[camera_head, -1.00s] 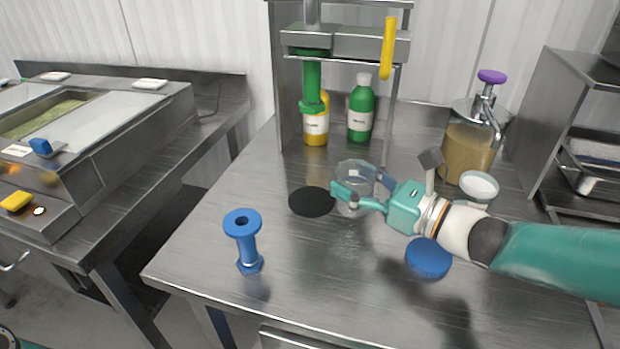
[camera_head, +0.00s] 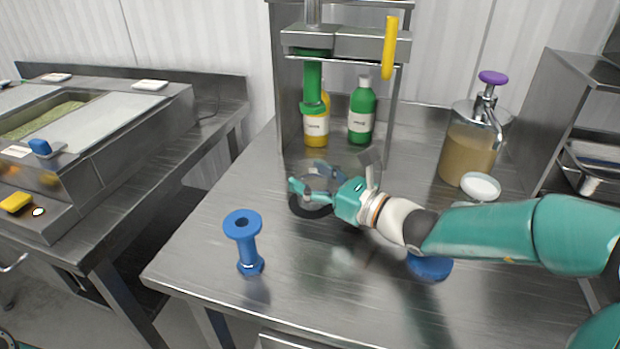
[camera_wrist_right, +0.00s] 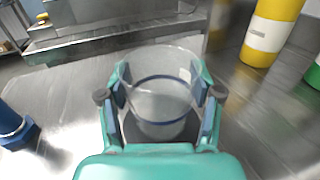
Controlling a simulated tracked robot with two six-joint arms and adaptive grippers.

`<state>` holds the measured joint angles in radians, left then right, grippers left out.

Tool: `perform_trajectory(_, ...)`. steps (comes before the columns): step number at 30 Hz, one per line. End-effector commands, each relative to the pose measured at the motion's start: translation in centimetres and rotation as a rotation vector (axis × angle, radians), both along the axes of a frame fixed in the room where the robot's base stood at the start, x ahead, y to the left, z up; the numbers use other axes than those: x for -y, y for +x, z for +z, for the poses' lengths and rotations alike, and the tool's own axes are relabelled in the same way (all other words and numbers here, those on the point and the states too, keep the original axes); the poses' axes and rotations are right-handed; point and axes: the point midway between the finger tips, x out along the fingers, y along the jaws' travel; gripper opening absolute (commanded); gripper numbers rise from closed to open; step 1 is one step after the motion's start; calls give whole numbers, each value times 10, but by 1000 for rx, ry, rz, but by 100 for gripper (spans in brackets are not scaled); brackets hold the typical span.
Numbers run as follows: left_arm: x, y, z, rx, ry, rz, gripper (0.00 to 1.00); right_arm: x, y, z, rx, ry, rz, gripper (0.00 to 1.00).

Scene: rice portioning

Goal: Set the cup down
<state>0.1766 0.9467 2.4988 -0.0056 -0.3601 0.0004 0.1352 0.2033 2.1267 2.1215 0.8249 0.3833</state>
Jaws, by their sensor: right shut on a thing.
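A clear cup (camera_wrist_right: 160,90) is held upright between the two fingers of my right gripper (camera_wrist_right: 160,100) in the right wrist view. In the head view my right gripper (camera_head: 318,188) is over the black round mat (camera_head: 308,211), and the cup is mostly hidden by the fingers and hard to see. The mat shows partly below the gripper. I cannot tell whether the cup's base touches the mat. My left gripper is not in view.
A blue spool-shaped tool (camera_head: 247,242) stands at the front left. A blue disc (camera_head: 429,266) lies under my right arm. A pump dispenser (camera_head: 470,143) and a white bowl (camera_head: 480,187) are at right.

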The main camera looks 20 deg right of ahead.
Motion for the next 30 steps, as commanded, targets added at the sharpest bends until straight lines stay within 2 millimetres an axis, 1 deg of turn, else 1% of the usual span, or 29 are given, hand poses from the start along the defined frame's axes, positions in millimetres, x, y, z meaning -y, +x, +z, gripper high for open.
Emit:
perform_trajectory(4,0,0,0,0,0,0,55,0,0,0,0,0,0,35)
perform_trajectory(7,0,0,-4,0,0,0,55,0,0,-4,1,-1,0,35)
perform_trajectory(8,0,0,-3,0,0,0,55,0,0,-2,1,-1,0,68)
perform_trajectory(9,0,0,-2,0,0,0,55,0,0,-2,1,-1,0,74)
perform_trajectory(12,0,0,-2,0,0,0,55,0,0,-2,1,-1,0,90)
perform_trajectory(21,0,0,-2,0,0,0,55,0,0,-2,0,0,1,90)
perform_trajectory(24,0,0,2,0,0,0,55,0,0,2,0,0,1,90)
perform_trajectory(26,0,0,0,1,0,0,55,3,-4,1,1,-1,-1,90)
perform_trajectory(30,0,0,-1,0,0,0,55,14,-20,0,0,-2,-2,90)
